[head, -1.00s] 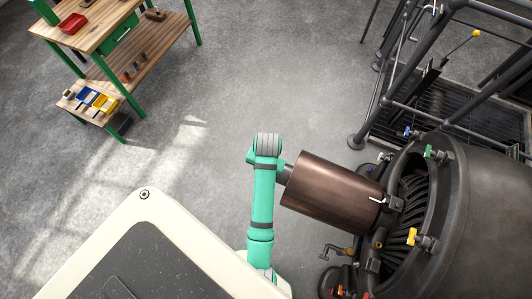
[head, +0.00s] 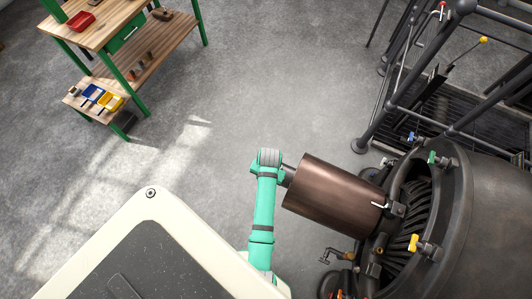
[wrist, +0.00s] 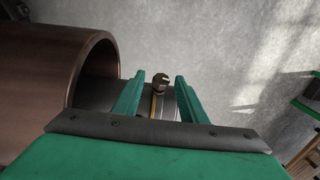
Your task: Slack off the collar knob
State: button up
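A small dark, brassy knob (wrist: 161,83) stands up from a grey rounded part (wrist: 168,107) in the wrist view. A yellowish strip runs below the knob. My gripper (wrist: 160,77) has its two green fingers apart, one on each side of the knob. Gaps show between the knob and both fingers. A big copper-brown cylinder (wrist: 85,62) with an open end lies to the left of the fingers. In the head view this cylinder (head: 330,194) lies against the large dark machine. I cannot make out the knob or my fingertips in the head view.
The dark round machine (head: 485,195) with coloured taps fills the right of the head view. A dark metal frame (head: 410,105) stands behind it. A wooden workbench (head: 105,25) with trays is at the upper left. The grey floor (head: 260,80) between is clear.

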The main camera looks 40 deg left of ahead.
jog(key=shift+a, duration=0.1)
grip_shut()
jog(key=shift+a+n+h, duration=0.1)
jog(key=shift+n+h, duration=0.3)
jog(key=shift+h, duration=0.2)
grip_release()
